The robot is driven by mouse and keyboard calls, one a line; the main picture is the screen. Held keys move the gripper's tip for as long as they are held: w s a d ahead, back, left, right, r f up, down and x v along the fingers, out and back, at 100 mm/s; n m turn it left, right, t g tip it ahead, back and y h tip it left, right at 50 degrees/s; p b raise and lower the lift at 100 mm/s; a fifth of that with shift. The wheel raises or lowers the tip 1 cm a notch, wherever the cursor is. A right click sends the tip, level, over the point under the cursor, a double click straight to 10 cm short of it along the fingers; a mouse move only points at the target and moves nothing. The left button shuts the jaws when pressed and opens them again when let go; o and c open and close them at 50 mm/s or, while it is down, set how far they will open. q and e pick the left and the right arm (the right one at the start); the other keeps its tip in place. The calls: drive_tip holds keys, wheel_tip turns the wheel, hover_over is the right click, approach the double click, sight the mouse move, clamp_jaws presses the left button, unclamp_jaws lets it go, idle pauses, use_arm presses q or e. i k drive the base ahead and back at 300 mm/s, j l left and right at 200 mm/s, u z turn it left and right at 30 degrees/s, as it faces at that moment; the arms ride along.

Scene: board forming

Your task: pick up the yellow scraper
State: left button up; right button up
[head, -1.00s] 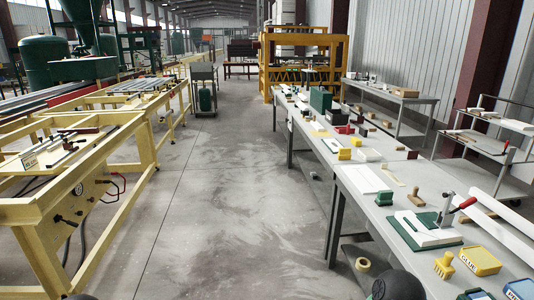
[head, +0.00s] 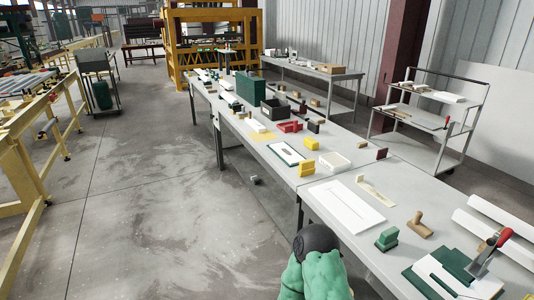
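A yellow block-like piece (head: 306,169) stands near the front edge of the long grey table (head: 330,270). A second yellow piece (head: 311,144) stands a little farther back. Either might be the yellow scraper; at this size I cannot tell which. Neither is touched by anything of mine. Part of my own arm, green with a dark rounded joint, shows at the bottom middle, beside the table's front edge. Neither gripper is in view, so their state is hidden.
A white panel (head: 328,205), a green block (head: 387,239), a brown-handled tool (head: 419,225) and a red-handled clamp (head: 489,250) on a green base lie on the near table. Smaller items stand farther back. The floor (head: 150,210) left of the table is open.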

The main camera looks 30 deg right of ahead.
sight(306, 168)
drive_tip(key=i+z, duration=0.2)
drive_tip(key=i, duration=0.25)
drive_tip(key=i+j+z, duration=0.2)
drive_tip(key=i, duration=0.25)
drive_tip(key=i+j+z, duration=0.2)
drive_tip(key=i, duration=0.25)
drive_tip(key=i+j+z, duration=0.2)
drive_tip(key=i, duration=0.25)
